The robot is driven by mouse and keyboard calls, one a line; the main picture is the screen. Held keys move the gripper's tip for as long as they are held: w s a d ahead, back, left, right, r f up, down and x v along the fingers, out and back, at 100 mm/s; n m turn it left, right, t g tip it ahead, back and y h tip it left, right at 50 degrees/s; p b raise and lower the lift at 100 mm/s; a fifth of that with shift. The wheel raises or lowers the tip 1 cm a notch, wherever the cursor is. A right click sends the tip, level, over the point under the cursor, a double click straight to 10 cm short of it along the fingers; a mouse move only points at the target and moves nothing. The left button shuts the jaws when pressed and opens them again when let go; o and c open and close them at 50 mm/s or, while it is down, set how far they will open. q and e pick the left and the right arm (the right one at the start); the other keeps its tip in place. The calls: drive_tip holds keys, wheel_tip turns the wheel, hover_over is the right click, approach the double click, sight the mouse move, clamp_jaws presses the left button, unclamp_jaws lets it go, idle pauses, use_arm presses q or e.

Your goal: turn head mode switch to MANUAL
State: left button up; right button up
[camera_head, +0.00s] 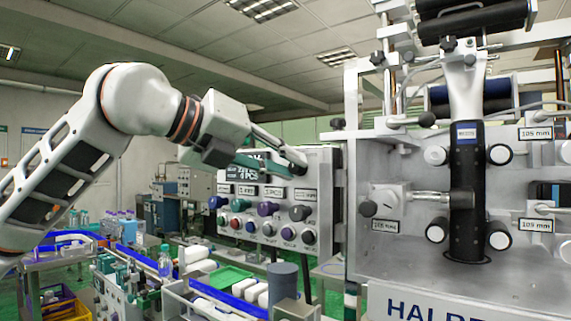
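The control panel (327,190) stands in the middle of the view, with several coloured knobs and small white labels. Its labels are too small to read surely, so I cannot tell which knob is the head mode switch or where it points. My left gripper (292,163) is in front of the panel's upper part, above the knob rows, and hides part of a label there. Its fingertips come close together near the panel's upper edge; I cannot tell whether they touch it or hold anything. My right gripper is not in view.
The applicator head with a dark vertical column (467,215) and black knobs fills the right side. A blue-railed conveyor with a bottle (165,262) and a grey cylinder (283,282) lie below the panel. Open room shows left of the panel, above the conveyor.

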use_arm(q)
drive_tip(key=o, duration=0.4)
drive_tip(key=v, duration=1.2)
drive_tip(key=shift+s, duration=0.1)
